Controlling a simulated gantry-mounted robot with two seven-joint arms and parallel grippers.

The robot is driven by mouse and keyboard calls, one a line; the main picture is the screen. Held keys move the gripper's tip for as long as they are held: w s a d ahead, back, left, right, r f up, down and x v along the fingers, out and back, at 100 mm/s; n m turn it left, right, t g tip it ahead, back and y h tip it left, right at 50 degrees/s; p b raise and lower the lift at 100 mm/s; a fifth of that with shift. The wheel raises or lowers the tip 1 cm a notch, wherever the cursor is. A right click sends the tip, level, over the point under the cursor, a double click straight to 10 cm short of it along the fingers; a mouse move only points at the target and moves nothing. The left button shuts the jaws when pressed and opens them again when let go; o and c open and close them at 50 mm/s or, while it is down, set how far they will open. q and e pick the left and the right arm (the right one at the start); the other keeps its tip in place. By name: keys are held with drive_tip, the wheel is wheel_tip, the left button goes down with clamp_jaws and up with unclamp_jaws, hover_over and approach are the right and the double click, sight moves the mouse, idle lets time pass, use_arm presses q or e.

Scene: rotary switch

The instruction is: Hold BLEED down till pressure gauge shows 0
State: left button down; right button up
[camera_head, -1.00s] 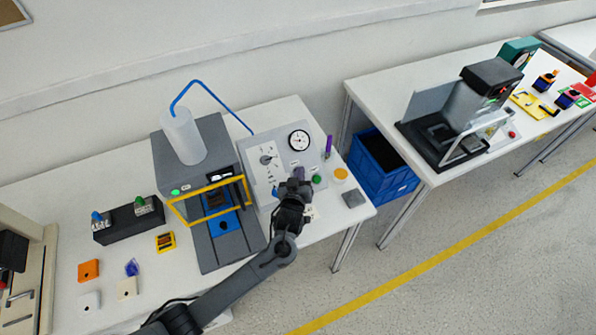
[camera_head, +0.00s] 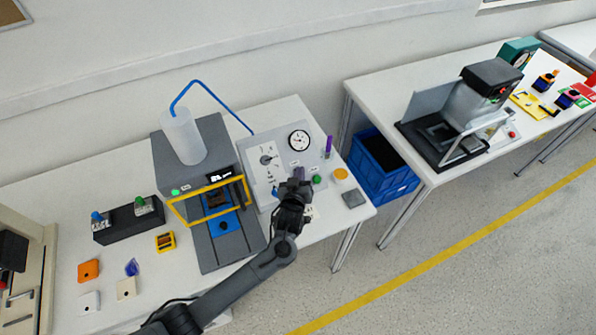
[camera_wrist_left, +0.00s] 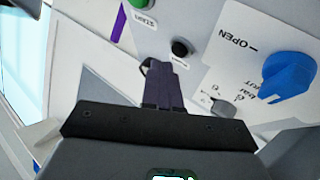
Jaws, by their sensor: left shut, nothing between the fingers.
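The grey control panel (camera_head: 258,150) stands on the near bench, with a round white pressure gauge (camera_head: 299,140) at its upper right. The gauge needle is too small to read. My left gripper (camera_head: 298,174) is shut and empty in front of the panel's lower right. In the left wrist view, its fingertips (camera_wrist_left: 164,66) point at the panel just below a small black button (camera_wrist_left: 180,48). I cannot tell whether they touch the panel. The BLEED label is not readable, and the gripper hides part of the panel. My right gripper is not in view.
A green START button (camera_wrist_left: 138,3) and a blue knob (camera_wrist_left: 290,75) are near the fingers. A grey machine with a yellow frame (camera_head: 205,200) stands left of the panel. An orange round item (camera_head: 341,174) and a purple item (camera_head: 329,146) are to the right.

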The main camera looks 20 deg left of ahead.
use_arm(q)
drive_tip(key=shift+w+a+f+b, duration=0.4)
drive_tip(key=shift+f+b, duration=0.1)
drive_tip(key=shift+f, duration=0.2)
idle(1.3)
idle(0.9)
idle(0.7)
idle(0.7)
drive_tip(key=shift+r, duration=0.1)
drive_tip(key=shift+s+d+r+p, duration=0.4)
drive_tip(key=shift+r+p, duration=0.2)
drive_tip(key=shift+p, duration=0.3)
